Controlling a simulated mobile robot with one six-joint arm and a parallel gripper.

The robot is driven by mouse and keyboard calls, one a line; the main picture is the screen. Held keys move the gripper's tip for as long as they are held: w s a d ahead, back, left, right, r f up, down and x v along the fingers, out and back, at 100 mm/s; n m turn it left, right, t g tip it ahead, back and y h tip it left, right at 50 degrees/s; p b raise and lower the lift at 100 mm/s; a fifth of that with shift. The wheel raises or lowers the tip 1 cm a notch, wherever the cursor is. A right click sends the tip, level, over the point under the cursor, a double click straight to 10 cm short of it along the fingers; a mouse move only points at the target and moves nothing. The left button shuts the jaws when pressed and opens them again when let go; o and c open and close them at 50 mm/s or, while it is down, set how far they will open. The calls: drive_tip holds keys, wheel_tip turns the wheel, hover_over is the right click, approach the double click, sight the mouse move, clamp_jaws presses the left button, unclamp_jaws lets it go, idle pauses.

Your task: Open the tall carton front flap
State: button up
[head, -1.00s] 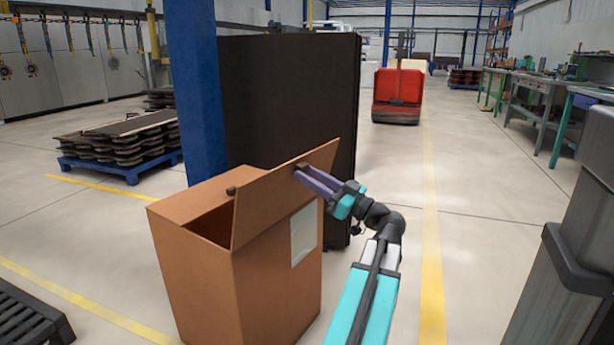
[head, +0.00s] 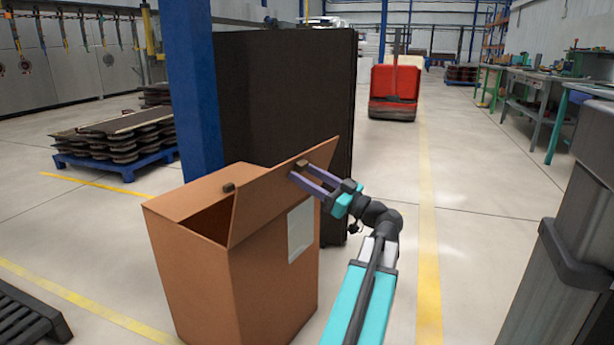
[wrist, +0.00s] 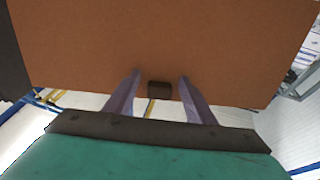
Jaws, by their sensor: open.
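The tall brown carton (head: 275,290) stands on the floor, with a pale label (head: 301,230) on its side. Its front flap (head: 280,190) is tilted up at a slant, and a dark opening (head: 210,220) shows beside it. A small dark tab sits at the flap's upper edge; in the wrist view this tab (wrist: 159,90) lies between my fingers. My gripper (head: 303,178) is open at the flap's outer face, its two purple fingers to either side of the tab. I cannot tell whether the fingers touch the flap. A second dark tab (head: 228,187) is on the carton's top.
A blue column (head: 190,90) and a tall dark panel (head: 285,100) stand close behind the carton. A grey machine (head: 570,260) is at right, and a black pallet (head: 28,315) at lower left. The floor by the yellow line (head: 428,200) is clear.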

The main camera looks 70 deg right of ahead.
drive_tip(key=p+v, duration=0.3)
drive_tip(key=v, duration=1)
drive_tip(key=shift+s+p, duration=0.35)
drive_tip(key=shift+p, duration=0.05)
drive_tip(key=shift+f, duration=0.15)
